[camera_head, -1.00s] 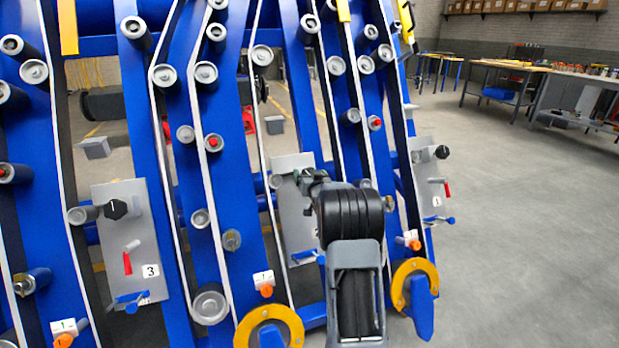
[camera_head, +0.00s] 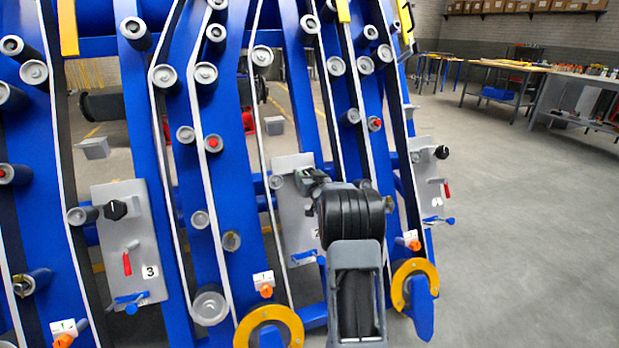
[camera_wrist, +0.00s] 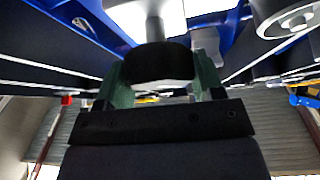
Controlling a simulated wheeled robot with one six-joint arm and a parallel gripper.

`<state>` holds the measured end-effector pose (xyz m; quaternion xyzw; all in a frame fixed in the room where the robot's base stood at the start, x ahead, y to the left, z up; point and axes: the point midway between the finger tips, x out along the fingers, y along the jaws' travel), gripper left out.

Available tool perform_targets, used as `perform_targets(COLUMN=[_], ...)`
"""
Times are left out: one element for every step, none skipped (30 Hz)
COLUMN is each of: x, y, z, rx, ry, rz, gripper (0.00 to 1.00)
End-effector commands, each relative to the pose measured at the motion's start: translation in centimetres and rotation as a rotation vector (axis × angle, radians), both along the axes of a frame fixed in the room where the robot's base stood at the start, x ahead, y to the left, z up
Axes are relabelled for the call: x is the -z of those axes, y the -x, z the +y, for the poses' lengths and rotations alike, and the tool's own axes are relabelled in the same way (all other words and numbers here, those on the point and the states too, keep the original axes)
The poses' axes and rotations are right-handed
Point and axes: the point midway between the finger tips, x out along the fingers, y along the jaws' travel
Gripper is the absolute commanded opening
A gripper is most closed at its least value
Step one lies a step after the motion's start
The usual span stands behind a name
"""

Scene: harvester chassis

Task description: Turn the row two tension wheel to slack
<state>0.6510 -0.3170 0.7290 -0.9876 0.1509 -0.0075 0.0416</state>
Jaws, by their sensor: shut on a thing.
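The row two panel (camera_head: 293,228) is a grey plate in the middle of the head view, with its number tag partly covered by my arm. My gripper (camera_head: 312,178) is at the upper part of this panel. In the wrist view, the green fingers of my gripper (camera_wrist: 158,82) are on either side of a black tension wheel (camera_wrist: 155,62) and shut on it. In the head view the wheel is mostly hidden by my gripper.
The row three panel (camera_head: 130,240) with its own black wheel (camera_head: 115,210) is at left. Another panel (camera_head: 428,180) is at right. Blue frames, rollers and white belts run close around my arm. Yellow rings (camera_head: 270,325) stand low in front. Open floor (camera_head: 530,230) lies at right.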

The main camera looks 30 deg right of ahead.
Motion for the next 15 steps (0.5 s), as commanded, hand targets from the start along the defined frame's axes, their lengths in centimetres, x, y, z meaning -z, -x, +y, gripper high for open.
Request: perform_targets(x=[0.01, -0.01, -0.04, -0.05, -0.07, -0.09, -0.11, -0.13, -0.15, -0.16, -0.18, -0.23, -0.26, -0.27, -0.3], y=[-0.02, -0.01, -0.01, -0.02, -0.02, -0.02, -0.02, 0.0, 0.01, 0.0, -0.02, -0.03, -0.02, -0.01, -0.01], z=[-0.01, -0.04, -0.06, -0.06, -0.07, -0.07, -0.07, -0.09, -0.12, -0.12, -0.11, -0.08, -0.07, -0.09, -0.11], rx=[-0.014, -0.022, -0.036, -0.047, -0.058, -0.075, -0.089, -0.103, -0.121, -0.136, -0.151, -0.171, -0.185, -0.198, -0.217], ry=[0.02, 0.034, 0.057, 0.076, 0.096, 0.125, 0.147, 0.17, 0.201, 0.225, 0.251, 0.283, 0.307, 0.33, 0.362], rz=[0.005, 0.008, 0.013, 0.019, 0.024, 0.031, 0.037, 0.042, 0.051, 0.057, 0.064, 0.072, 0.079, 0.085, 0.093], gripper=[0.38, 0.38, 0.38, 0.38, 0.38, 0.38, 0.38, 0.38, 0.38, 0.38, 0.38, 0.38, 0.38, 0.38, 0.38])
